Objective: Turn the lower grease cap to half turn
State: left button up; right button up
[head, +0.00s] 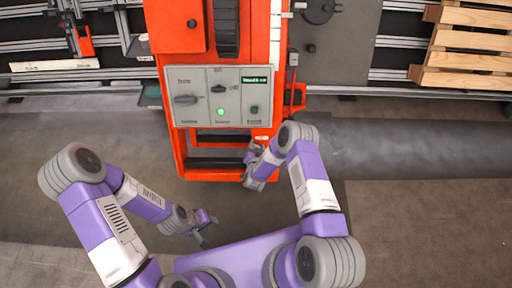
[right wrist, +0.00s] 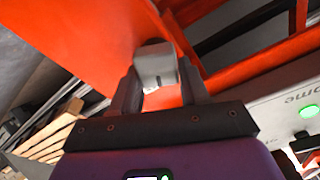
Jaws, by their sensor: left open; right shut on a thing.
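My right gripper (head: 249,184) is low at the right front of the orange machine (head: 235,57). In the right wrist view its two fingers (right wrist: 158,90) are shut on a light grey, block-shaped cap (right wrist: 155,65) in front of an orange surface. I take this as the lower grease cap; its turn marking cannot be read. In the head view the cap is hidden by my gripper and wrist. My left gripper (head: 206,226) is open and empty above the floor, in front of the machine and to its left.
A grey control panel (head: 220,97) with knobs, a green light and a small display is on the machine's front. It also shows in the right wrist view (right wrist: 290,110). A wooden pallet stack (head: 465,45) stands at the back right. The floor at left is clear.

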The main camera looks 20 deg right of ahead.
jog(key=m, duration=0.5)
jog(key=shift+s+d+f, duration=0.15)
jog(key=shift+s+f, duration=0.05)
jog(key=m, duration=0.3)
jog(key=shift+s+d+f+m+g, duration=0.1)
jog(key=shift+f+m+g, duration=0.05)
jog(key=shift+m+g, duration=0.25)
jog(key=m, duration=0.3)
jog(key=shift+s+f+m, duration=0.15)
jog(key=shift+f+m, duration=0.05)
jog(key=shift+m, duration=0.1)
jog(key=m, duration=0.4)
jog(key=shift+f+m+g, duration=0.25)
jog(key=shift+m+g, duration=0.05)
jog(key=m, duration=0.3)
jog(key=shift+s+a+f, duration=0.15)
jog(key=shift+a, duration=0.05)
jog(key=m, duration=0.4)
jog(key=shift+a+f+y, duration=0.15)
jog(key=shift+y, duration=0.15)
jog(key=m, duration=0.4)
jog(key=shift+a, duration=0.25)
jog(key=shift+a+m+y, duration=0.2)
jog(key=shift+m+y, duration=0.2)
jog(key=shift+m, duration=1)
